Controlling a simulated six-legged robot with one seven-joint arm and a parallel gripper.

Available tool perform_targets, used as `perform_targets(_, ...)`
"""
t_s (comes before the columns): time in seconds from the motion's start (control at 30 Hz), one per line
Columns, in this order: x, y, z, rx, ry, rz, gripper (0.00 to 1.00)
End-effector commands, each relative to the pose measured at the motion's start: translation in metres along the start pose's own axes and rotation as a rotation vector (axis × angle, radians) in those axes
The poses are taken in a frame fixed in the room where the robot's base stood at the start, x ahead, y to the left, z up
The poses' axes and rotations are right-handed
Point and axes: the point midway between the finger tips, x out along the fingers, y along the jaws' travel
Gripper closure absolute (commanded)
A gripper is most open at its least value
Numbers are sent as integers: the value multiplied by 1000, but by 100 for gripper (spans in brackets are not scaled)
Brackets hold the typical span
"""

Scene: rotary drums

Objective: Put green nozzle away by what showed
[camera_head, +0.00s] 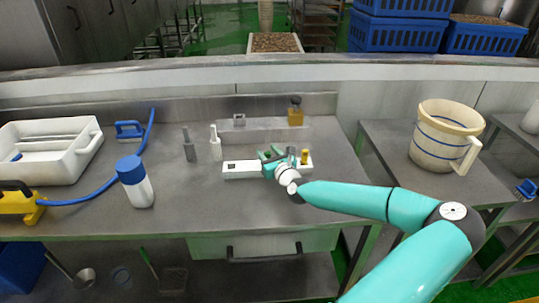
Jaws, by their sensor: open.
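My teal gripper (272,154) is over a white bar-shaped holder (241,169) in the middle of the steel counter, with its jaws apart. A small yellow piece (304,157) stands at the holder's right end, and a dark upright piece (292,154) is beside it. I cannot make out a green nozzle apart from my own teal gripper, which covers the middle of the holder. Behind it, a grey raised plate (265,124) carries a small grey block (239,120) at its left and a yellow block with a dark top (296,111) at its right.
Grey (189,146) and white (215,143) bottles stand left of the holder. A blue-capped bottle (142,190), blue brush (130,130), blue hose, yellow tool (20,203) and white tub (86,152) are farther left. A jug (440,140) stands on the right table. The counter's front is clear.

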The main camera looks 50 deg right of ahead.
Motion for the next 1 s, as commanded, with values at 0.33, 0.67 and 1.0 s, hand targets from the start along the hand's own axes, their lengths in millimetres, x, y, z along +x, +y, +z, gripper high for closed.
perform_targets(0.33,-35,-2,2,4,0,-4,58)
perform_targets(0.67,-93,-1,3,4,-1,-4,58)
perform_targets(1.0,-120,0,3,0,-1,0,58)
